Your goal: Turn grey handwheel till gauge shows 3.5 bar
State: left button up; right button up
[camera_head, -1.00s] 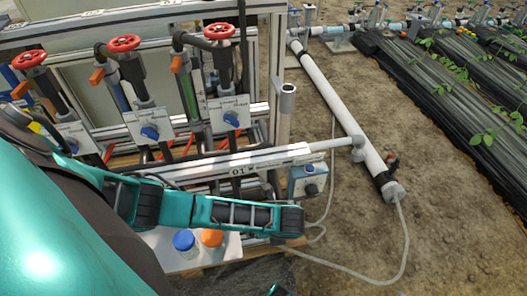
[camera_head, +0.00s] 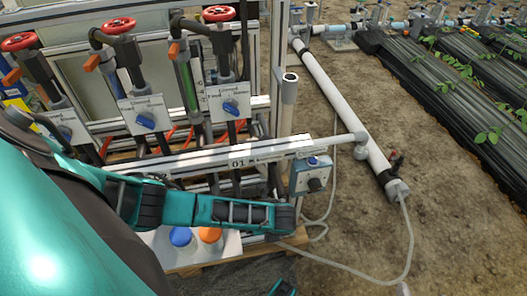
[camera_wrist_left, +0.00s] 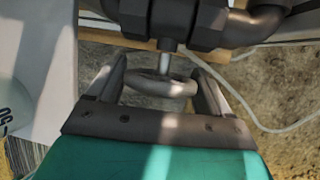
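In the left wrist view, a grey handwheel (camera_wrist_left: 160,84) hangs on a short stem under dark pipe fittings (camera_wrist_left: 180,20). My left gripper (camera_wrist_left: 158,80) has one finger at each side of the wheel, and both fingers appear to touch its rim. In the head view, my left arm crosses the front of the skid, and its wrist hides the gripper and the grey handwheel. I cannot make out the gauge or a pressure reading in either view.
Red handwheels (camera_head: 118,26) and blue-knobbed panels (camera_head: 144,114) stand behind my arm. A blue-grey box (camera_head: 313,176) sits by the skid's right end. Blue- and orange-capped containers (camera_head: 181,236) stand below the arm. A white pipe (camera_head: 333,95) and hose lie on soil at right.

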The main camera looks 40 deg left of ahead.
pick_arm(q)
jog(key=c, duration=0.5)
jog(key=shift+s+r+t+p, duration=0.1)
jog(key=shift+r+t+p, duration=0.15)
jog(key=shift+p, duration=0.55)
jog(key=shift+c, duration=0.2)
jog(key=shift+t+h+p, duration=0.25)
jog(key=shift+h+p, duration=0.1)
jog(key=shift+h, duration=0.15)
jog(key=shift+f+t+h+p, duration=0.1)
jog(key=shift+t+h+p, duration=0.2)
jog(key=shift+t, duration=0.1)
jog(key=shift+f+n+t+h+p, duration=0.1)
jog(key=shift+n+t+h+p, duration=0.2)
jog(key=shift+n+t+h, duration=0.15)
jog(key=shift+t+h, duration=0.45)
jog(key=shift+t, duration=0.3)
pick_arm(e)
jog(key=shift+s+d+r+h, duration=0.35)
jog(key=shift+d+r, duration=0.2)
jog(key=shift+d, duration=0.15)
